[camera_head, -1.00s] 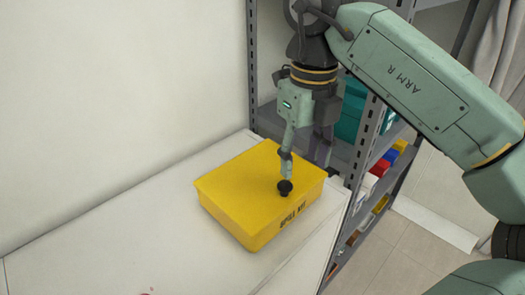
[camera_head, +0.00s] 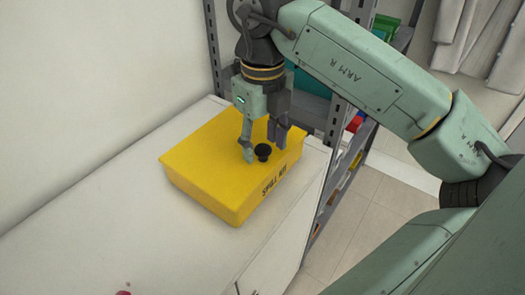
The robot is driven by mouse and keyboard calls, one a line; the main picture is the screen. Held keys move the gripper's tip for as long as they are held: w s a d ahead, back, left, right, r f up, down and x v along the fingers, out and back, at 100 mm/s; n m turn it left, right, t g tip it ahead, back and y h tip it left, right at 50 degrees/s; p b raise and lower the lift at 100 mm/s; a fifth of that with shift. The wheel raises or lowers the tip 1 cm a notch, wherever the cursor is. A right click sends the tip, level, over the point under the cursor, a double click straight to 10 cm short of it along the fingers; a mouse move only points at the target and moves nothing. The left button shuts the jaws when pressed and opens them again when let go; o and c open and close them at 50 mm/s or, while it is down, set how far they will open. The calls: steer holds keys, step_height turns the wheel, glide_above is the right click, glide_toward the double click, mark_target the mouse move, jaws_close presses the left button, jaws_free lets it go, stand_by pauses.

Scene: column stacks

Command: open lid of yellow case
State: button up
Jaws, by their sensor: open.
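The yellow case (camera_head: 205,165) lies on the white worktop, with "SPILL KIT" lettered on its front side. Its lid is closed. A black knob (camera_head: 262,152) stands on the lid, towards the right front. My gripper (camera_head: 262,150) points down over the lid with its fingers apart. One finger is just left of the knob and the other is to the right and behind it. I cannot tell whether either finger touches the knob or the lid.
The white worktop (camera_head: 90,225) is clear to the left and front of the case. A small pink-red object (camera_head: 123,293) shows at the bottom edge. A grey metal shelf post (camera_head: 213,50) and shelving with green bins (camera_head: 384,28) stand behind and to the right.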

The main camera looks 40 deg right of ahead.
steer(key=shift+f, duration=0.5)
steer(key=shift+c, duration=0.2)
jaws_close()
stand_by(0.4)
